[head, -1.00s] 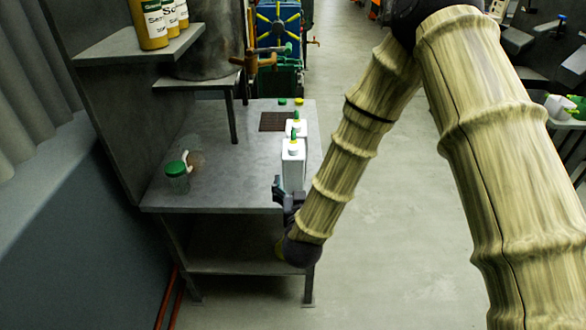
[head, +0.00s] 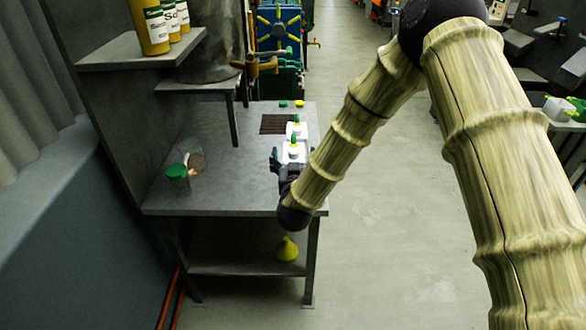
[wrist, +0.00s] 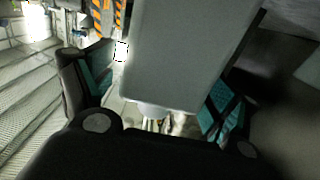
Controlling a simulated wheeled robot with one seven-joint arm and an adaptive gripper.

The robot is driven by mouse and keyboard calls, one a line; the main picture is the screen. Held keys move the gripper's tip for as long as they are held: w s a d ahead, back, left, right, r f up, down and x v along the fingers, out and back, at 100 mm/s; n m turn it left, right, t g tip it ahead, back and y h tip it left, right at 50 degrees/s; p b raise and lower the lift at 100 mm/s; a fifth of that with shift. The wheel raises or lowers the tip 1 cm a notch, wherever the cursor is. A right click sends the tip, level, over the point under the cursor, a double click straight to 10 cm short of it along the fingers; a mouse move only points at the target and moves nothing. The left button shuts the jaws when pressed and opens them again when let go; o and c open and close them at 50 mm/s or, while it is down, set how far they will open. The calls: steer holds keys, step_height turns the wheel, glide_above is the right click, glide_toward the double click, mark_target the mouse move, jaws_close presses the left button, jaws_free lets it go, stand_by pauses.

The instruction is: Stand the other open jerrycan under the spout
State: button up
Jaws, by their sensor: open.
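A white jerrycan (head: 294,152) with a green-and-yellow top stands upright near the bench's right edge. A second white jerrycan (head: 297,129) stands just behind it. My gripper (head: 285,170) is at the nearer jerrycan, whose lower part it hides. In the wrist view the open fingers (wrist: 155,98) are on either side of the pale jerrycan body (wrist: 190,50); contact cannot be told. Whether the jerrycans' mouths are open is too small to tell.
A dark grate (head: 277,124) lies on the bench (head: 225,190), near a green cap (head: 283,103) and a yellow cap (head: 299,104). A yellow funnel (head: 287,250) sits on the lower shelf. Mid-bench is clear.

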steer(key=shift+w, duration=1)
steer(key=shift+r, duration=0.1)
jaws_close()
